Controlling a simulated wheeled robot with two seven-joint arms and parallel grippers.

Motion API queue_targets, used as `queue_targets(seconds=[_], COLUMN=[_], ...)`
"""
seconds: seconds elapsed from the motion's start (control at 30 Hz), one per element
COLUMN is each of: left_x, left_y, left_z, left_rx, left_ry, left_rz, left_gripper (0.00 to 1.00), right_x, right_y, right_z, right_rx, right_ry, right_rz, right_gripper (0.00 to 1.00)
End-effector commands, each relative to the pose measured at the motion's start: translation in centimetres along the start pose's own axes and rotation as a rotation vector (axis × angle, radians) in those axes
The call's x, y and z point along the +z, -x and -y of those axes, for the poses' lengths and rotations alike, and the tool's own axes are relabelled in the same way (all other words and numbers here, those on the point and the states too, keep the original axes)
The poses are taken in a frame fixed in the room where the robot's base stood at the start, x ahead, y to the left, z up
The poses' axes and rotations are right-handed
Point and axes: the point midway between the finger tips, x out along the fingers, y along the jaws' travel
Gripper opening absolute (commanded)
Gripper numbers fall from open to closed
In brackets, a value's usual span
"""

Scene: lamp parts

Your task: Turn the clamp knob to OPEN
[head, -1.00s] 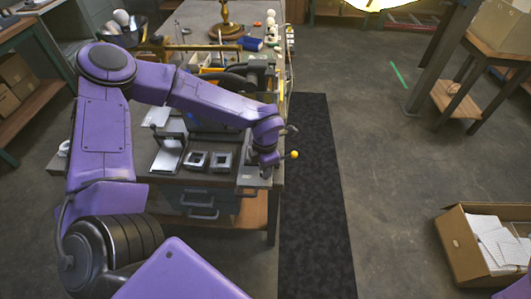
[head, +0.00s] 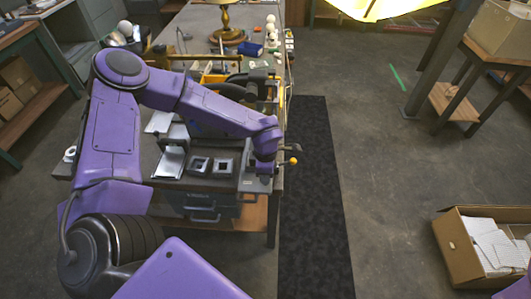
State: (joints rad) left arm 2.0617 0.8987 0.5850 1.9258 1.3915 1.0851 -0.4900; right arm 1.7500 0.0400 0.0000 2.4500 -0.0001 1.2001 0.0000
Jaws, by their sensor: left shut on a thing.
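My left gripper (head: 264,168) points down at the right front corner of the workbench (head: 275,197). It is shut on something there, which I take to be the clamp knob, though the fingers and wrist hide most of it. A small yellow ball (head: 293,161) sticks out just right of the gripper, and a short dark handle (head: 293,148) shows just above it. No OPEN marking can be read from here. My right gripper is out of view.
Two dark square-holed blocks (head: 222,166) and a metal tray (head: 170,162) stand left of the gripper. A brass lamp base (head: 227,30) is at the back, with a lit yellow shade (head: 370,8) to its right. A dark mat (head: 314,210) covers the floor beside the bench.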

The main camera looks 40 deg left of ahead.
Motion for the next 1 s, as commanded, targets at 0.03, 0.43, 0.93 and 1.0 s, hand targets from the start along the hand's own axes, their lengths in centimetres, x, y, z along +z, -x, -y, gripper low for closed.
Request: queue_targets(seconds=[0.03,0.43,0.93,1.0], left_x=[0.1,0.1,0.1,0.1], left_y=[0.1,0.0,5.6,7.2], left_z=[0.0,0.0,-0.1,-0.1], left_rx=[0.002,0.001,0.006,0.006], left_ry=[-0.004,-0.003,-0.001,-0.002], left_rz=[0.002,0.001,0.006,0.005], left_gripper=[0.0,0.4,0.4,0.4], right_x=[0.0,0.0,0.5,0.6], right_y=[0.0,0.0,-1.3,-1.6], right_z=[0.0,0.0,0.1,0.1], right_rx=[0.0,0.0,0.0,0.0], right_ry=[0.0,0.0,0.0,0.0], right_rz=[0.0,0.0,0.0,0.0], right_gripper=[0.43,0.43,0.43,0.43])
